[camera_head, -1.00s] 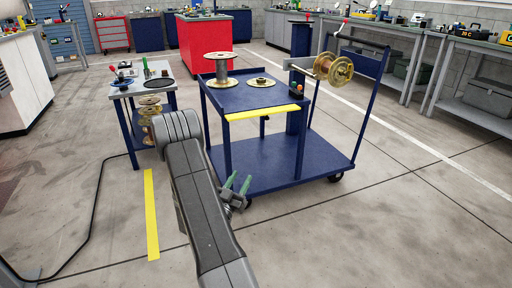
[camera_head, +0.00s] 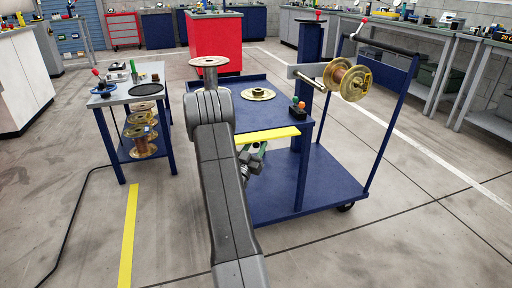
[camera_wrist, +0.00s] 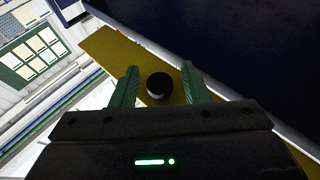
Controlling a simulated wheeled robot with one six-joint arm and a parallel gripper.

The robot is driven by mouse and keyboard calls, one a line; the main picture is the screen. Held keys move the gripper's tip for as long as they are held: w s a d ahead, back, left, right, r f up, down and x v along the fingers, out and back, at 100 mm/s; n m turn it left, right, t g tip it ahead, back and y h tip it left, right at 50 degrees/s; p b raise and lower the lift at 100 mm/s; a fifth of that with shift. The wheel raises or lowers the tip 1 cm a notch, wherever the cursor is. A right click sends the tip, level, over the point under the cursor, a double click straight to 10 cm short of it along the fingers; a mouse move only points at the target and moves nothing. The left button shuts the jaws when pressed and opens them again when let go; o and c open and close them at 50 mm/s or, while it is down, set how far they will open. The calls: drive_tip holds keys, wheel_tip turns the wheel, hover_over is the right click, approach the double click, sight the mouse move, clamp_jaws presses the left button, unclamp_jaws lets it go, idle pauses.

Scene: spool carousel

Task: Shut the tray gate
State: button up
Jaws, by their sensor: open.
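The tray gate (camera_head: 267,135) is a yellow strip along the front edge of the blue cart's tray. In the wrist view the yellow gate (camera_wrist: 106,50) runs diagonally, with a round black knob (camera_wrist: 160,86) on it. My gripper (camera_head: 252,150) is at the gate, just below its left part. In the wrist view its green fingers (camera_wrist: 160,78) are apart, one on each side of the knob. I cannot tell whether they touch it. My arm hides part of the tray and the gate's left end.
The blue cart (camera_head: 300,185) carries a spool (camera_head: 209,64), a brass flanged disc (camera_head: 258,94) and small buttons (camera_head: 298,105). A brass spool (camera_head: 348,80) hangs on a side arm at right. A grey side table (camera_head: 128,92) stands left, with spools below.

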drive_tip(key=shift+c, duration=0.4)
clamp_jaws()
drive_tip(key=shift+r, duration=0.1)
